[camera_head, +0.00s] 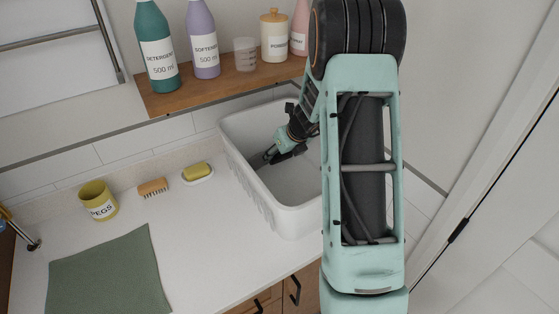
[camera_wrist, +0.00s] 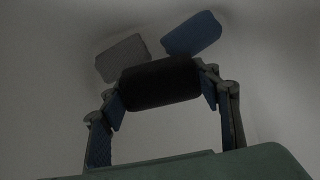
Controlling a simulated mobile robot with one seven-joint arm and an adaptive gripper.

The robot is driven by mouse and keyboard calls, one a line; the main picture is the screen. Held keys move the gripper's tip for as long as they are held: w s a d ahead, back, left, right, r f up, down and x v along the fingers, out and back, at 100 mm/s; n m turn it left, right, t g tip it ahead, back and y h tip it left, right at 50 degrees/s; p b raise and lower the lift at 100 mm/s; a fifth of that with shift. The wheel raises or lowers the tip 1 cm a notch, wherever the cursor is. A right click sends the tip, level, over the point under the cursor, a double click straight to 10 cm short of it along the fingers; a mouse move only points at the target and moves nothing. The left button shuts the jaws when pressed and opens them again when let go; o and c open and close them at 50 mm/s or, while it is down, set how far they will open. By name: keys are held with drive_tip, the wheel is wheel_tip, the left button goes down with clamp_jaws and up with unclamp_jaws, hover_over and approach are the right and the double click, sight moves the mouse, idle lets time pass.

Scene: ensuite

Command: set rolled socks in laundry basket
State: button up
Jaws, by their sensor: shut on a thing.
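The white laundry basket (camera_head: 285,216) stands on the counter, partly hidden behind my arm. My gripper (camera_head: 282,153) reaches down inside it, below the rim. In the wrist view my gripper (camera_wrist: 160,90) is shut on a dark rolled sock (camera_wrist: 160,83), lying crosswise between the fingers. Beyond it are a grey rounded piece (camera_wrist: 121,58) and a blue rounded piece (camera_wrist: 191,34), apart from each other; they look like other rolled socks. In the head view the held sock is hard to tell from the dark fingers. Whether it touches the basket floor I cannot tell.
A wooden shelf (camera_head: 215,90) behind holds a teal detergent bottle (camera_head: 157,50), a purple softener bottle (camera_head: 203,42) and other containers. A yellow peg pot (camera_head: 98,200), a brush (camera_head: 153,188), a soap dish (camera_head: 198,178) and a green cloth (camera_head: 105,274) lie left of the basket.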

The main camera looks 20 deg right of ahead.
sight(280, 161)
drive_tip(key=shift+d+f, duration=0.1)
drive_tip(key=shift+f, duration=1.1)
drive_tip(key=shift+f+b, duration=0.4)
drive_tip(key=shift+b, duration=0.1)
drive_tip(key=o, duration=1.3)
drive_tip(key=shift+r, duration=0.1)
drive_tip(key=shift+s+r+p, duration=0.15)
drive_tip(key=shift+r+p, duration=0.3)
drive_tip(key=shift+r, duration=0.25)
drive_tip(key=p+v, duration=0.1)
drive_tip(key=v, duration=1)
drive_tip(key=shift+s, duration=0.2)
